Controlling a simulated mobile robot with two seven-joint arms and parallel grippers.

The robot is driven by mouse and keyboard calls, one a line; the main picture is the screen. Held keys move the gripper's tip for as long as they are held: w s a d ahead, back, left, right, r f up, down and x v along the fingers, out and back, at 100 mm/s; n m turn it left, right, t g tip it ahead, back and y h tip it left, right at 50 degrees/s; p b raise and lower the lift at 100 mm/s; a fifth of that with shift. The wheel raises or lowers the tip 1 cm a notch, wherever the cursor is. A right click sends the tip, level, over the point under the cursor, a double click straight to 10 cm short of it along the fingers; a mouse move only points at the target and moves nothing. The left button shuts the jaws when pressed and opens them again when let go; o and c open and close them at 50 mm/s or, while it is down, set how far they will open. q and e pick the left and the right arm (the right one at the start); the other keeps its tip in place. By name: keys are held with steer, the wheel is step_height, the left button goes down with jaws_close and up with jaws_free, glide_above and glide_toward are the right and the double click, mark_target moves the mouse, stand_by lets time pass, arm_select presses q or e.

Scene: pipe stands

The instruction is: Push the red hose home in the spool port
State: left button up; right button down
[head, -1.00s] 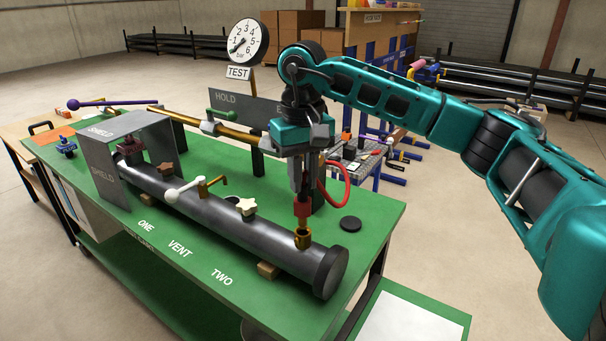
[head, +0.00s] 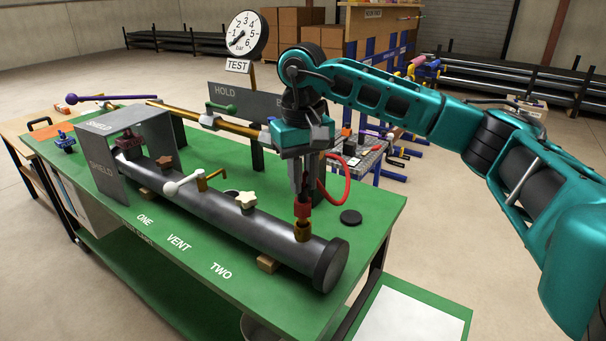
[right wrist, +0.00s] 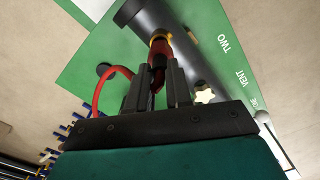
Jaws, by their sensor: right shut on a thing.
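The red hose (head: 347,187) loops out behind my right gripper (head: 302,189). That gripper is shut on the hose's red end piece (head: 303,209) and holds it upright, pointing down. Right below is the brass spool port (head: 302,232), standing on the near right end of the grey spool (head: 232,214). The end piece meets the port's mouth; how deep it sits I cannot tell. In the right wrist view the red end (right wrist: 160,50) lies between the fingers (right wrist: 158,70), in line with the brass port (right wrist: 158,36). My left gripper is not in view.
A white star knob (head: 246,200) and a white-ended lever (head: 182,187) stand on the spool left of the port. A black disc (head: 351,217) lies on the green bench (head: 376,214). A grey HOLD board (head: 232,97) and a gauge (head: 245,33) stand behind.

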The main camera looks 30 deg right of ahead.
steer(key=shift+f+b, duration=0.7)
steer(key=shift+f, duration=0.45)
steer(key=c, duration=1)
jaws_free()
steer(key=shift+o, duration=0.2)
step_height(320, 180, up, 5)
steer(key=p, duration=0.4)
steer(key=shift+r, duration=0.1)
step_height(320, 180, up, 13)
steer(key=p, duration=0.2)
